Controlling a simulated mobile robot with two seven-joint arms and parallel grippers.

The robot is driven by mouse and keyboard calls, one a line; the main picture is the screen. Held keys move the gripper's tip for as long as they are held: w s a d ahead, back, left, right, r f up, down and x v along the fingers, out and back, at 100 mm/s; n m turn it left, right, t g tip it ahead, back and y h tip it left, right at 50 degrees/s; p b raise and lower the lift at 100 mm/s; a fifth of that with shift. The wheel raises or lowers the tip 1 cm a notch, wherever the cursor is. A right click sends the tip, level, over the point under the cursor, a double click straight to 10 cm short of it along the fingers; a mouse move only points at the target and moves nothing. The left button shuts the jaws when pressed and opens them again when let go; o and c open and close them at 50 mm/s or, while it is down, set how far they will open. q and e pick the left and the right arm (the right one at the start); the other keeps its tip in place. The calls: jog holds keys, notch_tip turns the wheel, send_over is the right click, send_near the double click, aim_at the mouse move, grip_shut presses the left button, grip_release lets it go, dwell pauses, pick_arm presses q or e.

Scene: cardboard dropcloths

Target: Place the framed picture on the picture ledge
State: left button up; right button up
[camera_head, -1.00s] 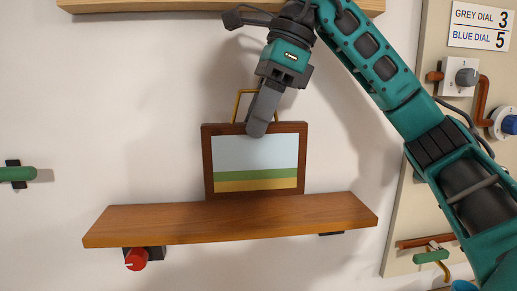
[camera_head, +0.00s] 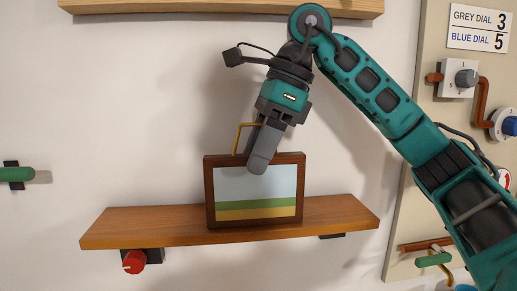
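The framed picture (camera_head: 255,210) has a dark brown frame, blue, green and tan bands, and a brass-coloured loop handle (camera_head: 237,140) on top. My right gripper (camera_head: 262,152) comes down from above and is shut at the top of the picture, one finger overlapping its front; the exact grip on the handle is hidden. The picture is upright. Its lower edge overlaps the top of the brown picture ledge (camera_head: 130,227), near the middle; I cannot tell whether it touches. My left gripper is not in view.
A wooden shelf (camera_head: 200,7) is above. A red knob (camera_head: 134,262) sits under the ledge's left part. A panel (camera_head: 425,100) with a grey dial (camera_head: 466,78) and a blue dial (camera_head: 509,126) is at right, a green handle (camera_head: 15,174) at far left. The ledge is clear either side.

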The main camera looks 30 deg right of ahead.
jog(key=shift+r, duration=0.1)
jog(key=shift+d+r, duration=0.1)
jog(key=shift+r, duration=0.15)
jog(key=v, duration=0.3)
jog(key=shift+p, duration=0.35)
jog(key=s+d+p, duration=0.1)
jog(key=s+d, duration=0.4)
jog(key=d, duration=0.5)
jog(key=shift+d+f+p, duration=0.3)
jog(key=shift+d+f, duration=0.05)
jog(key=shift+s, duration=0.15)
